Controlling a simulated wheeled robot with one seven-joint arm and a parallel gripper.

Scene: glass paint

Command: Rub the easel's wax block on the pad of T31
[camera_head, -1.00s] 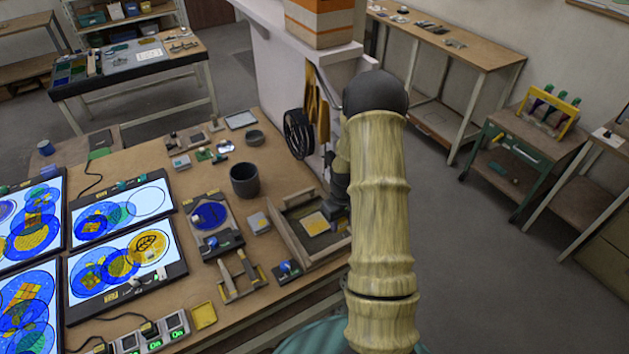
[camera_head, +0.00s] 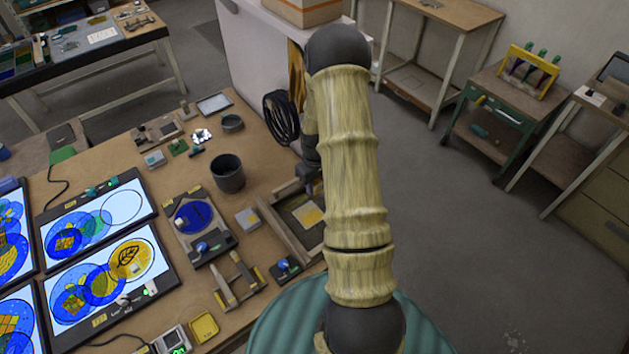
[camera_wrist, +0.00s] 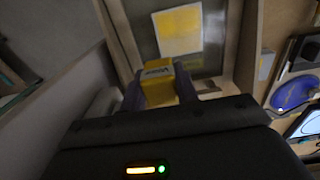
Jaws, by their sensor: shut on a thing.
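My gripper (camera_wrist: 159,88) is shut on a small yellow block (camera_wrist: 158,76) with dark lettering too blurred to read. Beyond it in the wrist view is a wooden-walled tray (camera_wrist: 247,45) with a yellow square (camera_wrist: 180,30) on its grey floor. The block looks apart from the square; its height above the tray is unclear. In the head view, the tray (camera_head: 275,232) is at the table's right edge with the yellow square (camera_head: 308,214) inside. My gripper (camera_head: 308,173) is near the tray's far end, partly hidden by my arm. I cannot read a T31 label or identify the easel.
A dark cup (camera_head: 228,174), a board with a blue oval (camera_head: 193,217) and a wooden stand (camera_head: 237,282) are left of the tray. A white wall or cabinet (camera_head: 262,50) rises behind it. Lit panels (camera_head: 110,275) fill the table's left.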

